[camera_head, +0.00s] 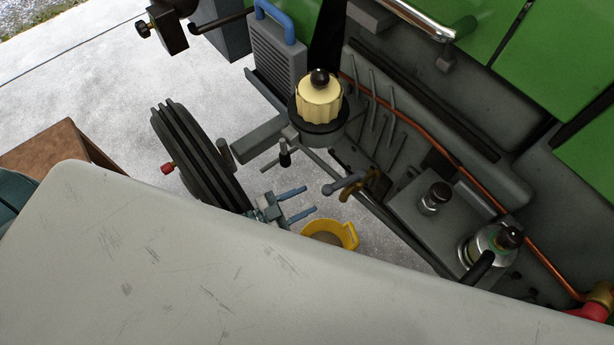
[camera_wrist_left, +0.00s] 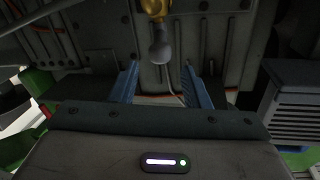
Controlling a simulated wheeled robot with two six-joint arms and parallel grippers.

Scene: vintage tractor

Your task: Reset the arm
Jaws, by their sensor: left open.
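My left gripper (camera_head: 311,199) has two blue fingers, spread apart and empty, in the middle of the head view. Its arm behind is largely hidden by the pale scuffed surface in the foreground. A lever with a grey rounded end and a brass-coloured base (camera_head: 345,183) is just beyond the fingertips. In the left wrist view the open fingers (camera_wrist_left: 160,68) point at the machine, and the lever's grey end (camera_wrist_left: 161,50) shows between them. I cannot tell whether they touch it. My right gripper is not in view.
The green and grey tractor side fills the right. A cream ribbed cap (camera_head: 319,100) is above the gripper, a yellow bucket (camera_head: 345,235) below it. A black ribbed wheel (camera_head: 195,155) stands left. The pale scratched surface (camera_head: 180,265) covers the foreground. Concrete floor is bare at upper left.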

